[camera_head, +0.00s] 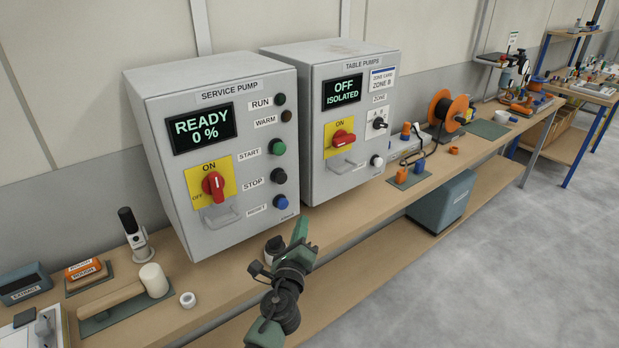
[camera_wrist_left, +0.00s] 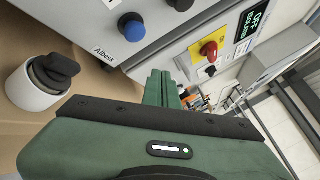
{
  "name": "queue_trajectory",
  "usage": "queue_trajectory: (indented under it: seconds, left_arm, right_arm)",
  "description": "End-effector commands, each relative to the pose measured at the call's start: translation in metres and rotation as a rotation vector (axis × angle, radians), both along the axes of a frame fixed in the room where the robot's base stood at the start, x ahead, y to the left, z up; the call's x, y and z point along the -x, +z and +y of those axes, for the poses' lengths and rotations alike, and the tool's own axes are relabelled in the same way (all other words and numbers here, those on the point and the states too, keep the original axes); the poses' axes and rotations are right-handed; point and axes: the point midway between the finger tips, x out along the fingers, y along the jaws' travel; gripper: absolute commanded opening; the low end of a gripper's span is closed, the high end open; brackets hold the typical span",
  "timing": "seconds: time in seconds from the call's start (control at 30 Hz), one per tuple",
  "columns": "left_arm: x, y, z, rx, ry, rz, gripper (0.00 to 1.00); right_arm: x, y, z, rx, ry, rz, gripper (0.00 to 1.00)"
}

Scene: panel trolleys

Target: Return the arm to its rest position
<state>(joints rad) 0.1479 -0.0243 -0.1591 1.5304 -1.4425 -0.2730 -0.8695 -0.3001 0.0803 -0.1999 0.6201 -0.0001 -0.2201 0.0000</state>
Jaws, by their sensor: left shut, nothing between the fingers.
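My left gripper (camera_head: 299,232) is green and shut with nothing in it. In the head view it is raised at the front edge of the bench, in front of the service pump panel (camera_head: 165,110). In the left wrist view its closed fingers (camera_wrist_left: 160,88) point toward the panels. The service pump screen reads READY 0 %, and its red handle (camera_head: 213,186) stands upright at ON. The table pumps panel (camera_head: 318,100) reads OFF ISOLATED, and its red handle (camera_head: 344,138) lies sideways. My right gripper is not in view.
An orange reel (camera_head: 447,110) stands to the right. The floor (camera_head: 500,260) in front is clear.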

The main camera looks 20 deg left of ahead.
Motion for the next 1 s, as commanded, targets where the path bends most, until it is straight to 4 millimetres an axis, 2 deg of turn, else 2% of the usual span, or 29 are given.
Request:
queue_trajectory:
  seconds: [0.07, 0.17, 0.27, 0.37, 0.4, 0.47, 0.5, 0.57, 0.6, 0.67, 0.7, 0.77, 0.8, 0.87, 0.9, 0.97, 1.0]
  left_arm:
    - [0.0, -0.003, 0.0, 0.005, -0.001, 0.005, 0.0]
    - [0.003, -0.025, 0.0, 0.051, -0.007, 0.044, 0.0]
    - [0.014, -0.076, 0.0, 0.165, -0.012, 0.131, 0.0]
    - [0.036, -0.146, 0.0, 0.333, 0.0, 0.254, 0.0]
    - [0.047, -0.175, 0.0, 0.407, 0.012, 0.306, 0.0]
    - [0.067, -0.217, 0.001, 0.514, 0.038, 0.379, 0.0]
    - [0.083, -0.244, 0.002, 0.585, 0.062, 0.427, 0.0]
    - [0.108, -0.284, 0.003, 0.691, 0.105, 0.497, 0.0]
    - [0.126, -0.309, 0.004, 0.762, 0.138, 0.541, 0.0]
    - [0.156, -0.345, 0.006, 0.863, 0.196, 0.604, 0.0]
    - [0.176, -0.367, 0.007, 0.93, 0.239, 0.642, 0.0]
    - [0.21, -0.4, 0.01, 1.028, 0.312, 0.697, 0.0]
    - [0.233, -0.42, 0.012, 1.091, 0.366, 0.729, 0.0]
    - [0.27, -0.447, 0.015, 1.182, 0.454, 0.774, 0.0]
    - [0.296, -0.465, 0.017, 1.243, 0.518, 0.799, 0.0]
    - [0.336, -0.488, 0.02, 1.328, 0.62, 0.832, 0.0]
    - [0.363, -0.503, 0.023, 1.382, 0.694, 0.848, 0.0]
  right_arm:
    - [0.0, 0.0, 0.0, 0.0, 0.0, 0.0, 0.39]
    - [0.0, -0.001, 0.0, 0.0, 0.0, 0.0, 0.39]
    - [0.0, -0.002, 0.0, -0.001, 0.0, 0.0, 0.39]
    - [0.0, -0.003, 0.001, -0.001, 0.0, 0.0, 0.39]
    - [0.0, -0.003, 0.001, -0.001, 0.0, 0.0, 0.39]
    - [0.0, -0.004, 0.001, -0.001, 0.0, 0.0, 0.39]
    - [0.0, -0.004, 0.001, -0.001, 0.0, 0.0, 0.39]
    - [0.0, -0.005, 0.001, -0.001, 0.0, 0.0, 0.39]
    - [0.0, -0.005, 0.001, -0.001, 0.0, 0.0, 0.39]
    - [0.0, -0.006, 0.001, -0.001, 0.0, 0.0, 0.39]
    - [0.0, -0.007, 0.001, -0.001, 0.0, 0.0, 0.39]
    - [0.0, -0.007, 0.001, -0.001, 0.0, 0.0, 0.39]
    - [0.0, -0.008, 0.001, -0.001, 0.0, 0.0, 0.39]
    - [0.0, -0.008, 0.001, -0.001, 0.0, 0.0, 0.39]
    - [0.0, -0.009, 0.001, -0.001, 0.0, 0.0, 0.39]
    - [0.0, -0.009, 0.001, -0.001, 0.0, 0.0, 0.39]
    - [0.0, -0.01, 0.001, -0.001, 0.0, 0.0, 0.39]
